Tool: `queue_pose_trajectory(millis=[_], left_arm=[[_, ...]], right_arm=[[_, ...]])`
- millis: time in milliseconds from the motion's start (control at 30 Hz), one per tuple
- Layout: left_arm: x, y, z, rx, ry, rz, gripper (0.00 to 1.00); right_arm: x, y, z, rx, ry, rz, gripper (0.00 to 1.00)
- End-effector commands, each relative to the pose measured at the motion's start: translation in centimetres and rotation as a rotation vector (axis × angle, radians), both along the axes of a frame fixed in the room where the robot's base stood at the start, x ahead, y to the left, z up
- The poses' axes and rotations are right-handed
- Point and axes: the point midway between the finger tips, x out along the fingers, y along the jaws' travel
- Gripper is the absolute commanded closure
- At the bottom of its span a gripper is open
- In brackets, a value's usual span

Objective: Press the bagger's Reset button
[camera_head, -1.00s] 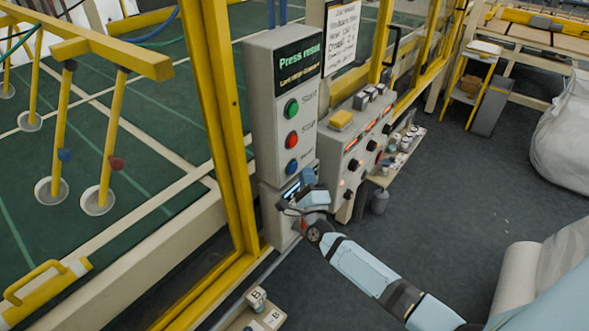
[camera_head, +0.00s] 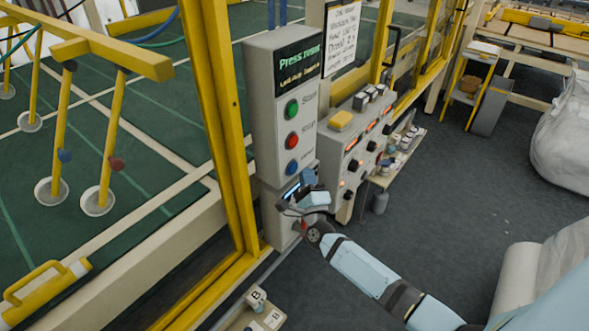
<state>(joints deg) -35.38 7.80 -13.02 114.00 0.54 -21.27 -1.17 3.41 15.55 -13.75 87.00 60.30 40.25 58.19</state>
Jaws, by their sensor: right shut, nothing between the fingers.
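The bagger's control box (camera_head: 267,110) is a tall grey panel beside the yellow frame. Its screen (camera_head: 300,66) reads "Press reset" above a smaller, blurred line. Below it are a green button (camera_head: 292,109), a red button (camera_head: 292,140) and, lowest, a blue button (camera_head: 292,168); the small labels beside them are too blurred to read surely. My right gripper (camera_head: 308,179) is shut and empty, just below and right of the blue button. I cannot tell any contact, and the blue button's face is not covered. My left gripper is not in view.
A second, lower console (camera_head: 350,146) with knobs and a yellow block on top stands right of the control box. The yellow post (camera_head: 222,110) is close on the left.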

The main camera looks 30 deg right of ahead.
Motion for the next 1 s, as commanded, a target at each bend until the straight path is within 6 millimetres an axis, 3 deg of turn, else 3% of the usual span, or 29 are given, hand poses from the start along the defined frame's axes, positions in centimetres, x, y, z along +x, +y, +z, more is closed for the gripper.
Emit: queue_pose_trajectory(millis=[1000], left_arm=[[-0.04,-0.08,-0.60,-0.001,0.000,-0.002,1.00]], right_arm=[[0.80,0.30,-0.07,0.000,0.000,0.000,1.00]])
